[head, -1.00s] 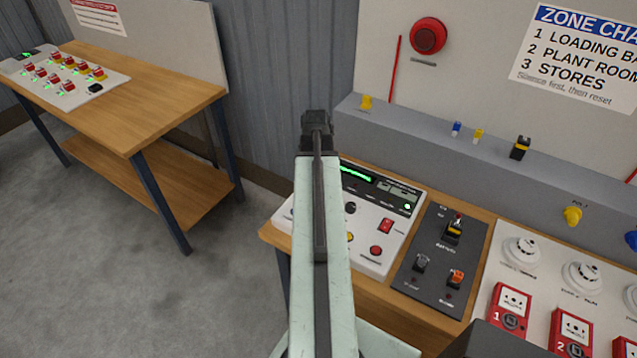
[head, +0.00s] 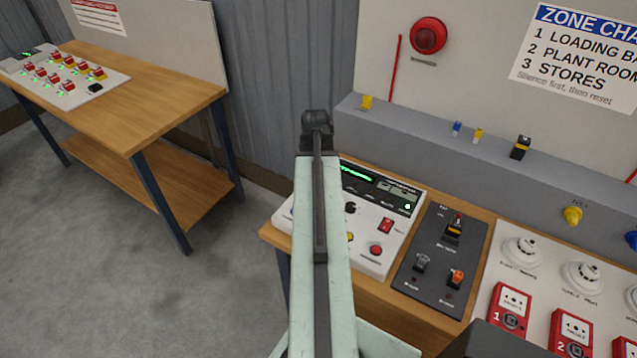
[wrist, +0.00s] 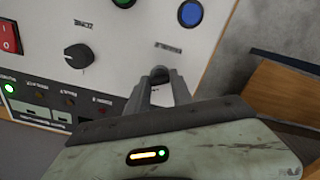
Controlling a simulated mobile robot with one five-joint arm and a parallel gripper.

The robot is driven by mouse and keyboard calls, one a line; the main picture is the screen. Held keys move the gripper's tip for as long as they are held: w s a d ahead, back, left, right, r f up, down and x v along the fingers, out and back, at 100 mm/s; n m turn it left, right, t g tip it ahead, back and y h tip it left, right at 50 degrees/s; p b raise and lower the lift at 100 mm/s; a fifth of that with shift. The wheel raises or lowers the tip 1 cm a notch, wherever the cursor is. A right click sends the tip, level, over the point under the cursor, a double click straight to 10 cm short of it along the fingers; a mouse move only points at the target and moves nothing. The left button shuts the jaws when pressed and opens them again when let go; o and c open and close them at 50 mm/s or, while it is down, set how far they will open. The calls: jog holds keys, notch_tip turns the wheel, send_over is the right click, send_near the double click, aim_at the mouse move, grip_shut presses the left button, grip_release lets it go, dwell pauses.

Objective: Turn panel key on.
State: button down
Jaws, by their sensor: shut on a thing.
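The white alarm panel (head: 400,228) lies on the wooden bench in the head view, its left part hidden behind my arm. In the wrist view the panel (wrist: 125,35) appears upside down, with a black rotary knob (wrist: 78,57), a red switch (wrist: 8,38) and a lit green lamp (wrist: 9,88). My gripper (wrist: 160,76) is low over the panel face near its edge, beside a small printed label. Its fingers are shut on a small dark piece that looks like the panel key, mostly hidden between them. Its turned position cannot be read. In the head view my arm hides the fingertips.
A dark switch plate (head: 440,255) sits right of the panel, then white detectors (head: 521,250) and red call points (head: 511,310). A grey ledge (head: 420,130) with small coloured parts runs behind. Another bench (head: 140,95) stands left; the floor between is clear.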

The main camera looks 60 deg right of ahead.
jog(key=c, duration=1.1)
grip_release()
jog(key=shift+r, duration=0.1)
notch_tip(320, 180, up, 8)
jog(key=p, duration=0.8)
jog(key=shift+f, duration=0.2)
